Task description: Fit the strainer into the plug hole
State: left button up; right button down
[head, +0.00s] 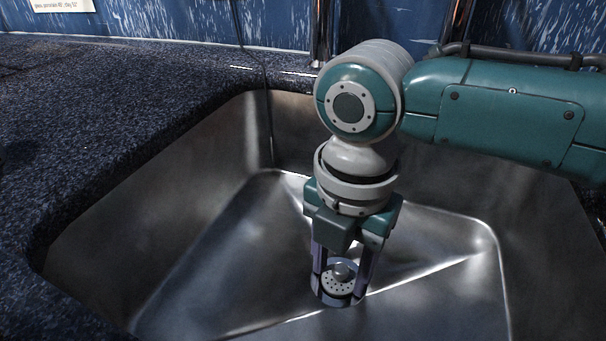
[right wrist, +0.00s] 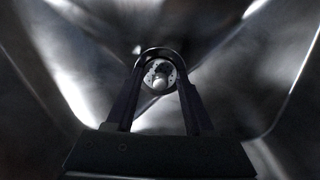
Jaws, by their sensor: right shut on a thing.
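The strainer (head: 337,285) is a small round metal disc with holes and a raised knob. It is low in the sink, between the fingertips of my right gripper (head: 339,281), which points down and is shut on it. In the right wrist view the strainer (right wrist: 159,76) sits between the two dark fingers, with a dark round rim around it. I cannot tell whether this rim is the plug hole's edge, or whether the strainer is seated or just above the hole. The hole itself is not clearly visible. My left gripper is out of view.
The steel sink (head: 215,245) has sloping, shiny walls around my right gripper. A dark speckled counter (head: 110,120) borders it at left and back. A thin dark vertical line shows behind the sink's back left. The basin floor around the gripper is clear.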

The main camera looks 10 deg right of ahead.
jog(key=shift+d+f, duration=0.15)
jog(key=shift+f, duration=0.15)
